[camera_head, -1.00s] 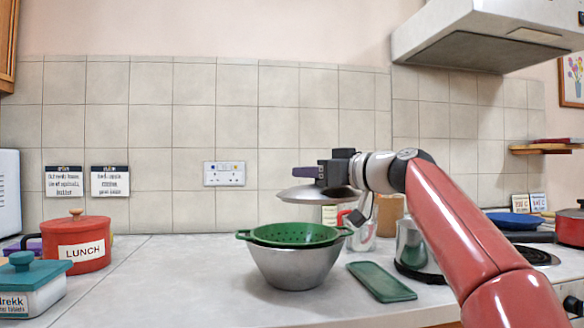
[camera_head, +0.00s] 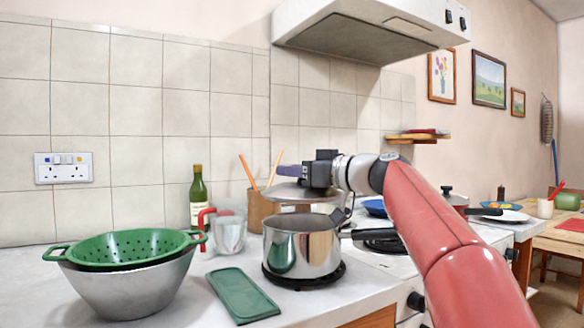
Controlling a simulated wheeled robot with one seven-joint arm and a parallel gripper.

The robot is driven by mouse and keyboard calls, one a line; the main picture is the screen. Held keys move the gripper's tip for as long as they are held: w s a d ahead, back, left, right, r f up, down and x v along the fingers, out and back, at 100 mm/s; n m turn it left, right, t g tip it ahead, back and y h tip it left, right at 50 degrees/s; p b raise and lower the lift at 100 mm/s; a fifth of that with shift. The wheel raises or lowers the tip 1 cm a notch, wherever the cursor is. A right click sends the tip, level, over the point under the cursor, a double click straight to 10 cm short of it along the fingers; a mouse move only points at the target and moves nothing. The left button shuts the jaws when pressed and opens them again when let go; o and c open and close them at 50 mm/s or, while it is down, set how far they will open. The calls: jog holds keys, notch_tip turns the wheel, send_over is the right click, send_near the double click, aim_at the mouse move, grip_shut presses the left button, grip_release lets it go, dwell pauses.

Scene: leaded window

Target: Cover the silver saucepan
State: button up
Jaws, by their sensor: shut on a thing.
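The silver saucepan (camera_head: 300,250) stands upright on a dark round base on the counter, its dark handle pointing right. Its open rim shows. A grey metal lid (camera_head: 292,194) hangs roughly level above the saucepan with a gap between them. In the picture it lines up with the pan's opening, but I cannot tell the exact depth. My gripper (camera_head: 305,175) is shut on the lid from above. The grip point itself is partly hidden by the dark gripper body.
Left of the saucepan are a green colander (camera_head: 120,247) in a metal bowl (camera_head: 130,285), a green flat board (camera_head: 243,294) and a clear jug (camera_head: 229,236). Behind stand a bottle (camera_head: 198,203) and a utensil pot (camera_head: 262,210). A hood (camera_head: 365,28) hangs above.

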notch_tip(320, 180, down, 4)
jog(key=shift+s+r+b, duration=0.1)
jog(key=shift+r+b, duration=0.05)
jog(key=shift+b, duration=1.05)
jog(key=shift+f, duration=0.3)
jog(key=shift+f+b, duration=0.15)
jog(key=shift+b, duration=0.4)
jog(key=shift+w+a, duration=0.3)
jog(key=shift+w, duration=0.1)
